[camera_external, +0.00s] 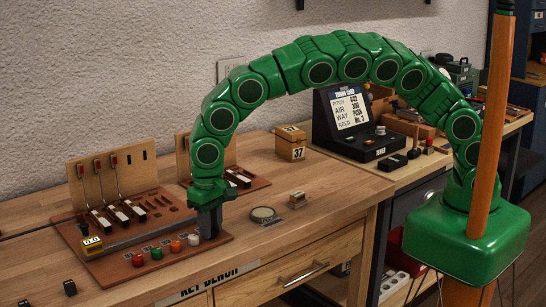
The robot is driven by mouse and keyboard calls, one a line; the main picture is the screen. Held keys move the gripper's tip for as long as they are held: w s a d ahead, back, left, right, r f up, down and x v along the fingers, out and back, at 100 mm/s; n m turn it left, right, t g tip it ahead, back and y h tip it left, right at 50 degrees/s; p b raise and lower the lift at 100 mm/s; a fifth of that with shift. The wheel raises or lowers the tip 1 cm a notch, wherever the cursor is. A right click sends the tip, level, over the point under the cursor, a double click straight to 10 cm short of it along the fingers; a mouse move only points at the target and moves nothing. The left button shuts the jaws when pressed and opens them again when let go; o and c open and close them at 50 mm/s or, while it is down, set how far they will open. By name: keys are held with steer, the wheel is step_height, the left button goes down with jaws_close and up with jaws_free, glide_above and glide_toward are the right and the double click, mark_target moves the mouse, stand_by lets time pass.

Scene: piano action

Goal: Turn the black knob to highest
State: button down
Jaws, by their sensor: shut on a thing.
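My gripper (210,222) points down at the right end of the row of knobs on the brown wooden board (120,272). Its dark fingers are shut on the black knob at that end, and they hide nearly all of it. The knob's setting cannot be read. To the left in the same row are a white knob (194,240), an orange knob (176,246), a green knob (156,253) and a red knob (138,260), with small labels behind them.
Behind the knobs stand piano keys with an upright panel (112,172), and a yellow display (92,244) on a grey bar. A round dish (264,215) and a small block (297,198) lie to the right. A black screen console (350,125) stands farther back. The front bench is mostly clear.

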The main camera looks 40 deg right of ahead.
steer(key=m, duration=0.5)
steer(key=shift+m, duration=0.3)
stand_by(0.4)
steer(key=c, duration=1.2)
jaws_free()
steer(key=shift+o, duration=0.2)
steer(key=shift+r, duration=0.15)
steer(key=shift+r, duration=3.75)
